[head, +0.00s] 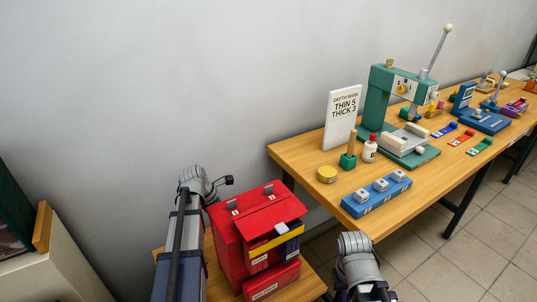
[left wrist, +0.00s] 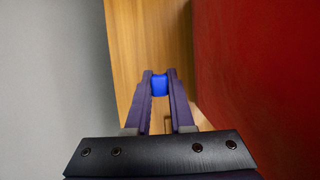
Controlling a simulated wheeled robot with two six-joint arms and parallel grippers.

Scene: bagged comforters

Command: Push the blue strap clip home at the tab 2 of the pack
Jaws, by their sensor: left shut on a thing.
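The red pack (head: 243,228) stands on a low wooden surface in the head view. I cannot read which tab is number 2. In the left wrist view my left gripper (left wrist: 160,84) is shut on a small blue clip (left wrist: 160,86). The clip is over wood, left of a red wall (left wrist: 255,70) that looks like the pack's side, with a gap between. In the head view the left fingers and clip are hidden. My right arm is at the bottom; its fingers do not show.
A wooden bench (head: 300,160) runs to the right with a green press (head: 385,95), a depth sign (head: 341,117) and a blue block with grey fittings (head: 377,195). A grey wall (head: 130,80) stands close behind the pack. A smaller red box (head: 270,280) sits at the pack's front.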

